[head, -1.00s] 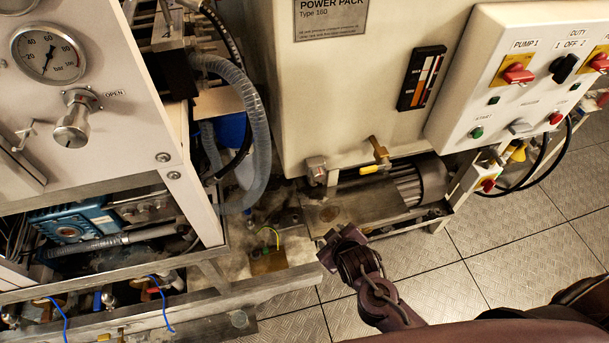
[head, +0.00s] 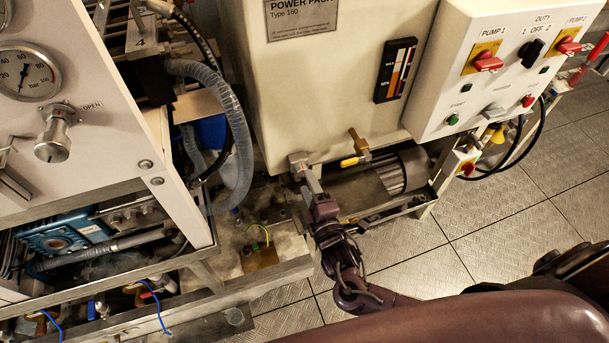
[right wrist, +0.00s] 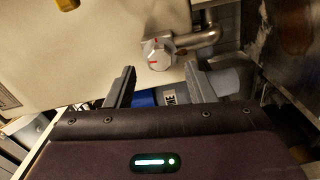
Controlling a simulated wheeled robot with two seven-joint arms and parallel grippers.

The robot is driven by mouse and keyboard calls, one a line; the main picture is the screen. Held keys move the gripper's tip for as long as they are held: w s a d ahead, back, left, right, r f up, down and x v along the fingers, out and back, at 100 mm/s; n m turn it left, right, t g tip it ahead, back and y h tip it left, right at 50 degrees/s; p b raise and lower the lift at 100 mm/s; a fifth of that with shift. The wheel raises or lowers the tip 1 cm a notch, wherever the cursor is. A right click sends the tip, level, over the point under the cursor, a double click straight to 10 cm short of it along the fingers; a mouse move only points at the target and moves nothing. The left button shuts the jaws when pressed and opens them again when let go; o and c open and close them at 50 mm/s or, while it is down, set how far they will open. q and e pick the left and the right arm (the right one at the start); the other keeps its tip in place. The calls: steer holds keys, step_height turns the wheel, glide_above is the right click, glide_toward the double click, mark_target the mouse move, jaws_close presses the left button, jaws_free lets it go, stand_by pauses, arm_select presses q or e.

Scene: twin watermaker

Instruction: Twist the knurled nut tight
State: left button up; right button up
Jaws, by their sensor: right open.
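The knurled nut (right wrist: 158,54) is a round silver piece with red marks on its face, on a bent metal pipe in the right wrist view. In the head view it shows small (head: 297,161) at the lower left corner of the cream tank. My right gripper (head: 311,187) reaches toward it from below. In the right wrist view the two fingers of this gripper (right wrist: 161,72) are apart, with the nut ahead between their tips. I cannot tell whether they touch it; nothing is visibly held. My left gripper is not in view.
The cream tank (head: 330,90) stands close behind the nut. A brass valve with a yellow handle (head: 355,158) and a ribbed motor (head: 390,175) are to the right. A clear hose (head: 242,150) hangs on the left. Tiled floor (head: 490,235) is free at right.

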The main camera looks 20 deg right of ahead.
mark_target(301, 170)
steer(key=shift+w, duration=1.65)
steer(key=shift+c, duration=0.3)
steer(key=c, duration=0.9)
